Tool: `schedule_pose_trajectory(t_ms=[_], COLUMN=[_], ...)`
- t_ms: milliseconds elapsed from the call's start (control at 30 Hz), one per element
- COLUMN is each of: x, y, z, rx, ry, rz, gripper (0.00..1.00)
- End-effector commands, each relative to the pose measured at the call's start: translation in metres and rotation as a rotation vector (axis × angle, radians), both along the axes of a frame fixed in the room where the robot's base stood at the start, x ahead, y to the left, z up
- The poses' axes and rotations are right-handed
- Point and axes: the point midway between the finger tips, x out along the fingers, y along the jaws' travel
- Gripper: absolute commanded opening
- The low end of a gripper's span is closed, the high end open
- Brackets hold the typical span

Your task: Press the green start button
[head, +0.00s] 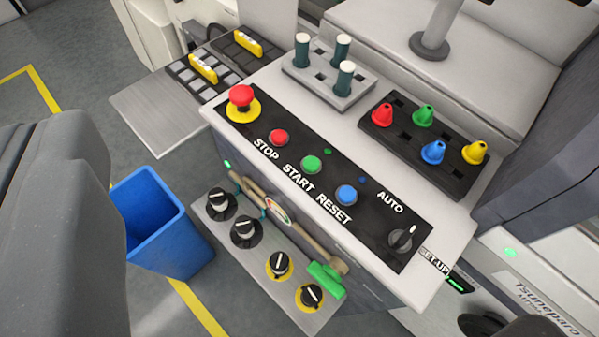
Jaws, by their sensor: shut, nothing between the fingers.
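The green start button (312,165) sits on the black control strip (374,216) along the front edge of a light grey panel top, above the white word START. The small red stop button (279,137) is to its left and the blue reset button (346,194) to its right. A small green dot lies just behind the start button. Nothing covers the start button. My gripper does not show in this view.
A red mushroom button (241,97) on a yellow base stands left on the panel. A selector knob (402,238) is at the right end. Behind are a peg block (328,82) and a black rack of coloured cones (424,144). Below are several knobs and a blue bin (166,227).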

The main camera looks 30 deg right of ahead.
Motion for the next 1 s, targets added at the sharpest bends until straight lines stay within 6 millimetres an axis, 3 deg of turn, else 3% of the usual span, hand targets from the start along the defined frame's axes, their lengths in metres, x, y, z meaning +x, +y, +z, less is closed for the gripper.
schedule_pose_trajectory(t_ms=[33,200,400,600,733,1000], x=[0.021,0.077,0.125,0.149,0.154,0.155], y=[-0.012,-0.046,-0.095,-0.144,-0.167,-0.184], z=[-0.006,-0.05,-0.111,-0.175,-0.205,-0.231], rx=[0.036,0.173,0.337,0.493,0.565,0.617], ry=[0.04,0.15,0.262,0.355,0.391,0.416], rz=[-0.017,-0.083,-0.192,-0.315,-0.38,-0.43], gripper=[0.0,0.0,0.0,0.0,0.0,0.0])
